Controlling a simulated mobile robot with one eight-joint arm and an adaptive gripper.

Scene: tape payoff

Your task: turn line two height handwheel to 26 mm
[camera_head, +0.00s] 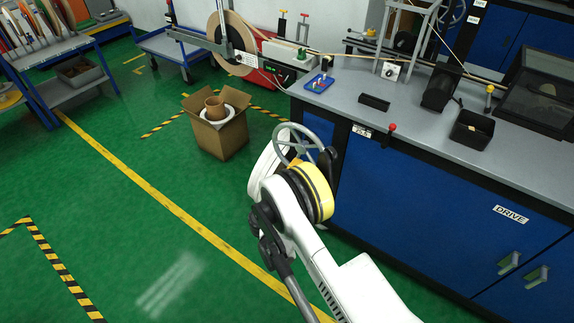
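A grey spoked handwheel (303,131) stands at the left end of the blue bench, just beyond my wrist. My white arm with a yellow and black band covers its lower part. My gripper (326,160) shows only as a small dark part at the wheel's lower right. My own wrist hides the fingers, so I cannot tell whether they touch the rim or are open or shut. A small display with green digits (301,54) sits beyond the bench's left end; its reading is too small to make out. Another handwheel (452,11) is at the top right.
The grey bench top (420,125) carries a blue tray (319,83), black bins (470,130) and a red-knobbed lever (391,128) at its front edge. An open cardboard box (221,143) stands on the floor left of the wheel.

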